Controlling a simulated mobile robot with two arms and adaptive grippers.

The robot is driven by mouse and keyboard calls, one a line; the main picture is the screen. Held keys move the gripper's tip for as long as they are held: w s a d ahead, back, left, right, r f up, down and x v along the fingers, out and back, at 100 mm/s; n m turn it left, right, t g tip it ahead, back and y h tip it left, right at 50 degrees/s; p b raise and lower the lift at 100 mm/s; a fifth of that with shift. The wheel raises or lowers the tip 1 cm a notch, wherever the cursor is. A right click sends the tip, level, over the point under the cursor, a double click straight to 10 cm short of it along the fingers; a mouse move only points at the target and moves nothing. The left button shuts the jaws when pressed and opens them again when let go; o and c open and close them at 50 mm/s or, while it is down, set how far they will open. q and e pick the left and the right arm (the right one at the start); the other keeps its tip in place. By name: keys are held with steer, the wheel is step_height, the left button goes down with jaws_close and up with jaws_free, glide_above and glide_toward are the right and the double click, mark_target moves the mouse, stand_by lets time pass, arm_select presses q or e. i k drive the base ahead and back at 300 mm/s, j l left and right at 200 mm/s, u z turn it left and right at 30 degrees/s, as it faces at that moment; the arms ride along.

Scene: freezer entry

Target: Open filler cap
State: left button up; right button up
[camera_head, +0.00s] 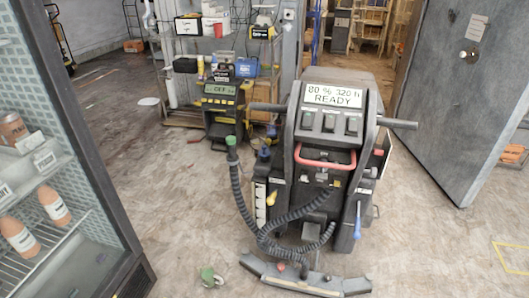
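A dark floor-cleaning machine (325,125) stands upright in the middle of the room, with a panel (333,95) reading "80 % 320 h READY". A red loop handle (325,158) sits below its panel. A black corrugated hose (243,200) with a green end (232,143) hangs at its left side. A small blue knob-like part (264,153) is at its upper left; I cannot tell whether this is the filler cap. No other part is clearly a filler cap. Neither of my grippers is in view.
A glass-fronted cabinet (105,215) with jars fills the left edge. A small green object (210,277) lies on the floor. A grey door (465,100) stands open at right. Floor around the machine is mostly clear.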

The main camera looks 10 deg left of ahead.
mark_target(264, 152)
steer(key=i+j, duration=0.6)
steer(key=i, duration=0.2)
